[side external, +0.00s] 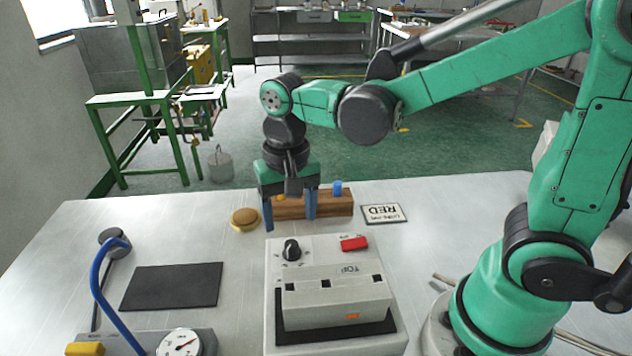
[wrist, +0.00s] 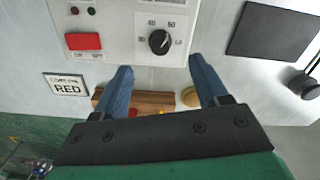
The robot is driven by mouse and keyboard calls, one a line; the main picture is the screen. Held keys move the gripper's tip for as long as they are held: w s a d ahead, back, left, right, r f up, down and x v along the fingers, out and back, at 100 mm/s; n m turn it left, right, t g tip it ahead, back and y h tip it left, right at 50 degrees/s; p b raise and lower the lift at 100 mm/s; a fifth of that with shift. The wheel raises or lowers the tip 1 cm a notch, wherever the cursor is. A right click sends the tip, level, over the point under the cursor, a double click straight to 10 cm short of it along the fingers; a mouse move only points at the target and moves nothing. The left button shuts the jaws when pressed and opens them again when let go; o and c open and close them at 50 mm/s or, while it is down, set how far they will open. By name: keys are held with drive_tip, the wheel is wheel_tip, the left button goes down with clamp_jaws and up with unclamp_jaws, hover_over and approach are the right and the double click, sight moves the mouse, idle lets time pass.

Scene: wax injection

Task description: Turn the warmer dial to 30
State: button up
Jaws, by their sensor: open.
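The warmer (side external: 390,341) is a light grey box on the table, and it also shows in the wrist view (wrist: 120,15). Its black dial (side external: 292,249) sits at the top left of the panel, with small marks around it. In the wrist view the dial (wrist: 159,41) is fully visible, but its setting is too small to read surely. My gripper (side external: 290,220) is open and empty, its blue fingers pointing down just behind the dial in the side view. In the wrist view the fingers (wrist: 160,68) are spread either side of the dial's line, apart from it.
A red switch (side external: 354,243) is beside the dial. A block marked TOP (side external: 337,296) lies on the warmer. Behind stand a wooden block (side external: 335,207), a round tan disc (side external: 245,218) and a RED card (side external: 384,214).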

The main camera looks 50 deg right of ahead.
sight(292, 243)
drive_tip(key=shift+f, duration=2.85)
drive_tip(key=shift+c, duration=0.2)
clamp_jaws()
